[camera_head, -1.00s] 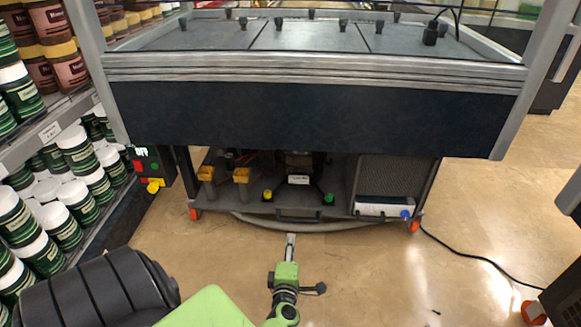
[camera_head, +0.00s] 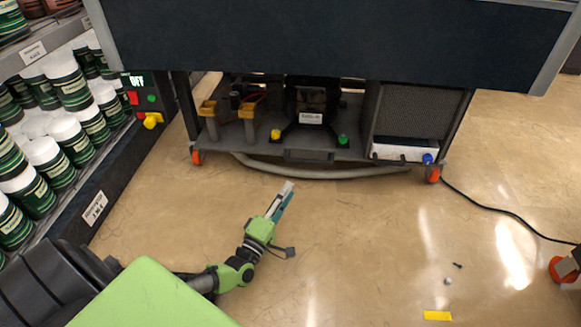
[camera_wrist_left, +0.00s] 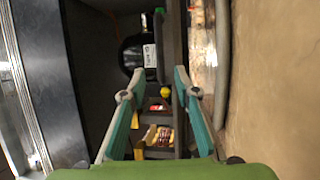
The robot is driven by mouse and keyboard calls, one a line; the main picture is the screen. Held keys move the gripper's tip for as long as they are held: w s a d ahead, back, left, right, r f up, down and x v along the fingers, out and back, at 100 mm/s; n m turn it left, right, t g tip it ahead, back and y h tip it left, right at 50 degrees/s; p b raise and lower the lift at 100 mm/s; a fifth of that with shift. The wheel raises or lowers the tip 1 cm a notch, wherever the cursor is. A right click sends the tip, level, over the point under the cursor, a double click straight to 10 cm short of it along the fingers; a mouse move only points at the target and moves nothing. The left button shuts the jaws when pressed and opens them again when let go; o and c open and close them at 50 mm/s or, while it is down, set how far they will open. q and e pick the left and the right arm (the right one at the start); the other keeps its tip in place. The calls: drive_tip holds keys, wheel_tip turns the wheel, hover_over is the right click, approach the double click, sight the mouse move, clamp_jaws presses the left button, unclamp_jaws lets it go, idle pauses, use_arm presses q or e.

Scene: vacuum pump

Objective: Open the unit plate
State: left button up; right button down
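The unit plate (camera_head: 270,146) is a dark low shelf under the big dark case, with a dark handle (camera_head: 308,156) at its front edge. A black pump (camera_head: 311,98) with a white label stands on it, with a yellow knob (camera_head: 275,134) and a green knob (camera_head: 343,140) either side. My left gripper (camera_head: 287,190) is in front of and below the handle, apart from it. The left wrist view shows its teal fingers (camera_wrist_left: 160,77) spread and empty, with the handle (camera_wrist_left: 161,48) beyond the tips. My right gripper is out of view.
The dark case front (camera_head: 340,40) overhangs the plate. A grey hose (camera_head: 330,173) runs below the plate's front. Shelves of jars and a switch box (camera_head: 145,105) stand left. A black cable (camera_head: 500,213) and small bits (camera_head: 448,281) lie right. Front floor is mostly clear.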

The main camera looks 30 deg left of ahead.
sight(307, 161)
use_arm(q)
drive_tip(key=w+b, duration=0.2)
drive_tip(key=w, duration=0.2)
drive_tip(key=w+r+b, duration=0.1)
drive_tip(key=w+b, duration=0.1)
drive_tip(key=w, duration=0.3)
drive_tip(key=w+r+b, duration=0.1)
drive_tip(key=w+b, duration=0.2)
drive_tip(key=w, duration=0.1)
drive_tip(key=shift+w+a+r, duration=0.15)
drive_tip(key=shift+w+a, duration=0.1)
drive_tip(key=shift+a, duration=0.1)
clamp_jaws()
